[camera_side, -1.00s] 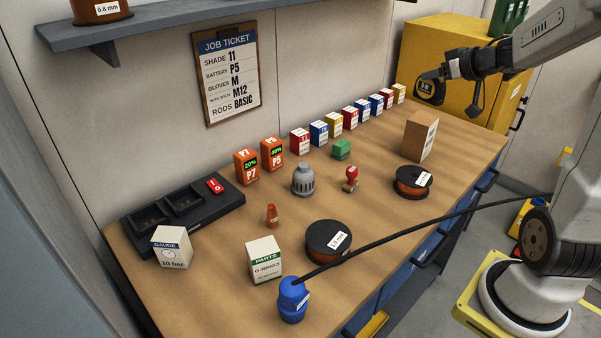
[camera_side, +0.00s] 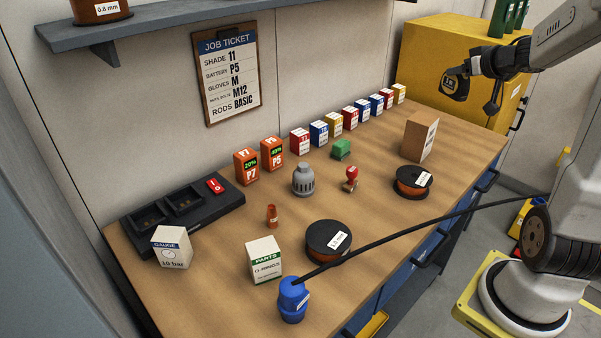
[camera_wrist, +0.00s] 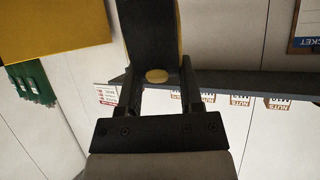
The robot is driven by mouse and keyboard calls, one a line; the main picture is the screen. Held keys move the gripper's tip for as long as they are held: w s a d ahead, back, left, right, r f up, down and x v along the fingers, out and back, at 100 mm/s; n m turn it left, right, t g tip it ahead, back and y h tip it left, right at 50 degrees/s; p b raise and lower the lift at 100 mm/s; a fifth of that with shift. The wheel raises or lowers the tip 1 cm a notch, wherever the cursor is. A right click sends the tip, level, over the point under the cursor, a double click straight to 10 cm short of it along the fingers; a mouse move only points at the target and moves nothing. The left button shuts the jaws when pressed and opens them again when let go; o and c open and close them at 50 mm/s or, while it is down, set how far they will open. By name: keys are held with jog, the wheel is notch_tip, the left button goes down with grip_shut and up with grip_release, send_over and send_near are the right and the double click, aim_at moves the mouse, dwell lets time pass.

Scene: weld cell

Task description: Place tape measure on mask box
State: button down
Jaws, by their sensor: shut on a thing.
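My gripper (camera_side: 464,71) is at the upper right in the side view, shut on a black and yellow tape measure (camera_side: 455,86). It holds the tape measure in the air in front of the yellow cabinet's face. In the wrist view the tape measure (camera_wrist: 150,32) stands between the two fingers (camera_wrist: 161,80), and its far end is cut off by the frame's top. A brown cardboard box (camera_side: 420,136) stands upright on the right part of the bench, below and left of the gripper. Its label is too small to read, so I cannot confirm it is the mask box.
A yellow cabinet (camera_side: 425,42) stands behind the bench's far end. Small coloured boxes (camera_side: 350,117) line the wall.

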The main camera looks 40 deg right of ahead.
jog(key=w+d+f, duration=0.7)
jog(key=w+f, duration=0.1)
jog(key=shift+w, duration=0.3)
jog(key=shift+f, duration=0.1)
jog(key=shift+w+d+f, duration=0.1)
jog(key=shift+w+f, duration=0.1)
jog(key=shift+f, duration=1.6)
jog(key=shift+f, duration=0.15)
jog(key=shift+c, duration=1.2)
grip_release()
